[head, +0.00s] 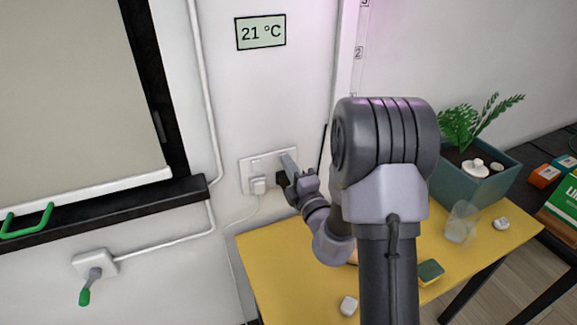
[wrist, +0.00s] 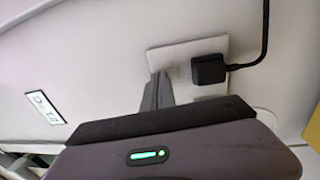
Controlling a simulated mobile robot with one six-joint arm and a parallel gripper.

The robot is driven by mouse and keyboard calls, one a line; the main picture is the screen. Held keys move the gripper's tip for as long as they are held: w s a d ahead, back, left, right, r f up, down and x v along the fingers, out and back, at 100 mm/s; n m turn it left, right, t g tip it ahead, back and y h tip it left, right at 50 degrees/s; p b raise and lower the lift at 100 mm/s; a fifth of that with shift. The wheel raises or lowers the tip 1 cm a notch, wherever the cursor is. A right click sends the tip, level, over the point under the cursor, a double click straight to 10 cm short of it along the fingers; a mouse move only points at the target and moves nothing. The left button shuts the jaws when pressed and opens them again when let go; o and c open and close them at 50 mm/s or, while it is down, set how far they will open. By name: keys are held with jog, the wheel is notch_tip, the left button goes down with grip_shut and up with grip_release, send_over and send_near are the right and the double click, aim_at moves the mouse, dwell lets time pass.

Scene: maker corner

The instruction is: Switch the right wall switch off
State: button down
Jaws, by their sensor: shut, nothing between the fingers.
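A white double socket plate (head: 247,174) is on the wall in the head view. Its left switch (head: 256,164) shows above a white plug (head: 258,186). My gripper (head: 286,158) is shut and empty, its fingertips at the plate's upper right. They cover the area of the right switch, so I cannot see that switch or its position. In the wrist view the plate (wrist: 184,54) lies just beyond my gripper (wrist: 155,84), with the fingertips at its edge. A black plug (wrist: 208,69) with a black cord sits in the plate. Whether the fingertips touch the plate is unclear.
A yellow table (head: 285,270) stands below the plate, holding a sponge (head: 430,272), a clear cup (head: 461,222) and a planter (head: 470,205). A temperature display (head: 261,33) hangs above. A lever with a green handle (head: 88,288) is at lower left.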

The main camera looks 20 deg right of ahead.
jog(key=r+p, duration=0.1)
jog(key=p, duration=0.2)
jog(key=shift+w+r+p, duration=0.15)
jog(key=shift+r+p, duration=0.4)
jog(key=shift+p, duration=0.85)
jog(key=g+p, duration=0.1)
jog(key=p, duration=0.1)
jog(key=shift+w+p, duration=0.1)
jog(key=shift+p, duration=0.25)
jog(key=shift+f, duration=0.25)
jog(key=shift+r, duration=0.15)
jog(key=shift+d, duration=0.1)
